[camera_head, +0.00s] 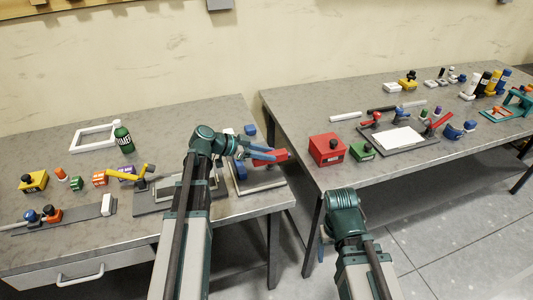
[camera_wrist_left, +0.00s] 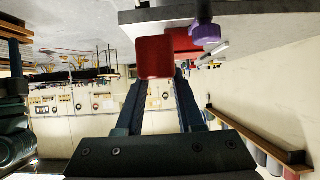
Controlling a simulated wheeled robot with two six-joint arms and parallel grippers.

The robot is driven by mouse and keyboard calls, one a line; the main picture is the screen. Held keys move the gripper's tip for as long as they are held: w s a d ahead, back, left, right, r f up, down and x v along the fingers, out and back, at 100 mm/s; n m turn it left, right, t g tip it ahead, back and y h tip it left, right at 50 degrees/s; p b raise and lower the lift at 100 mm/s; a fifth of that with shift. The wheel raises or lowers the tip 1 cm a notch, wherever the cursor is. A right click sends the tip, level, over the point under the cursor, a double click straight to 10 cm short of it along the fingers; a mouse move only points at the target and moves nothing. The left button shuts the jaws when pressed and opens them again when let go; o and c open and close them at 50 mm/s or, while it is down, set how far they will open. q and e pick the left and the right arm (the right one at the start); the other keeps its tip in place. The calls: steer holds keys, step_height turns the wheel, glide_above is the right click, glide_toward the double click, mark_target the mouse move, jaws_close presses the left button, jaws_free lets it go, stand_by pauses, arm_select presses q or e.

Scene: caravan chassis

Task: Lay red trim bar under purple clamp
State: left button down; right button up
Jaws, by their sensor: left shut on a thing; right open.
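My left gripper (camera_head: 270,156) is shut on the red trim bar (camera_head: 281,156) and holds it above the right end of the left table. The left wrist view shows the bar's square end (camera_wrist_left: 155,58) at the fingertips. A purple knob (camera_wrist_left: 205,33) shows there by a dark grey plate, right of the bar; I cannot tell whether it is the purple clamp. In the head view a purple part (camera_head: 127,171) lies by a yellow lever, left of my left arm. My right gripper (camera_head: 325,238) is low before the right table, its fingers mostly hidden.
A framed plate (camera_head: 262,187) lies below the held bar, with blue parts beside it. A white frame (camera_head: 93,137) and green bottle (camera_head: 123,137) stand behind. The right table holds a red box (camera_head: 327,149) and a fixture board (camera_head: 408,148). A gap separates the tables.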

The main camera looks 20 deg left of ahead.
arm_select(q)
steer(key=shift+f, duration=0.1)
step_height(320, 180, down, 9)
steer(key=b, duration=0.9)
steer(key=shift+f, duration=0.2)
steer(key=shift+c, duration=2.2)
jaws_free()
steer(key=shift+r, duration=0.1)
